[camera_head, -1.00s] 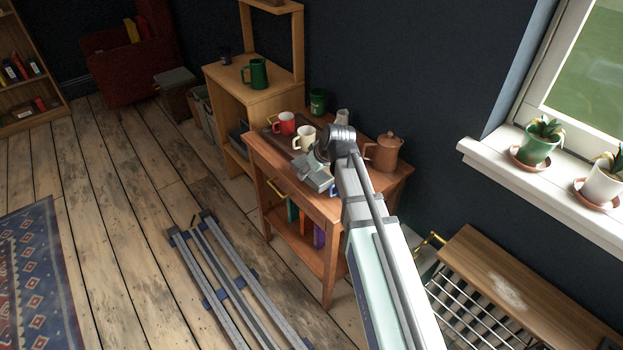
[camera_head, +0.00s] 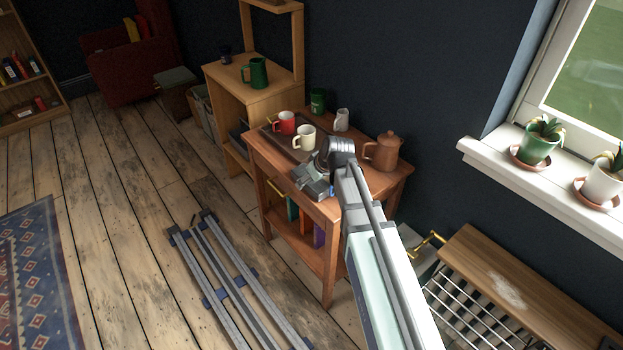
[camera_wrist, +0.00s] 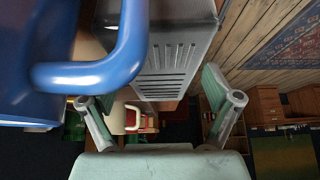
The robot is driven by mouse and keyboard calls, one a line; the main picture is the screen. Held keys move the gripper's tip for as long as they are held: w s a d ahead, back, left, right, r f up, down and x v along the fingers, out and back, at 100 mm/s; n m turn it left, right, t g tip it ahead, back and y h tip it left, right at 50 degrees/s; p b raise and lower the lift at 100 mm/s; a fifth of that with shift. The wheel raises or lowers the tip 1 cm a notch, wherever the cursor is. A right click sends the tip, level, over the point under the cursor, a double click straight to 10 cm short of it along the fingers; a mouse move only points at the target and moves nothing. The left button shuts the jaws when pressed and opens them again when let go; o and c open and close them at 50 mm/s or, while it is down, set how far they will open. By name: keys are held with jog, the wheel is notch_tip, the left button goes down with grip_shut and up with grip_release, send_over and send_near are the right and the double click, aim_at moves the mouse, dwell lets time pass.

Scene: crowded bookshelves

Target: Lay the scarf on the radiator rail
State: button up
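I see no scarf in either view. The radiator (camera_head: 470,312) shows at the lower right of the head view, with pale bars under a wooden top (camera_head: 520,285); my arm hides its left part. A brass-coloured fitting (camera_head: 430,241) sits at its far end; I cannot tell whether it is the rail.
A blue mug (camera_wrist: 85,75) looms close in the wrist view, beside the left finger. Potted plants stand on the white windowsill (camera_head: 560,180).

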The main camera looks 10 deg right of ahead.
jog(key=v, duration=1.1)
jog(key=shift+r, duration=0.1)
jog(key=shift+o, duration=1.1)
jog(key=shift+s+d+r, duration=0.1)
jog(key=shift+s+r, duration=0.05)
jog(key=shift+r, duration=0.1)
jog(key=shift+s+r, duration=0.15)
jog(key=shift+r, duration=0.1)
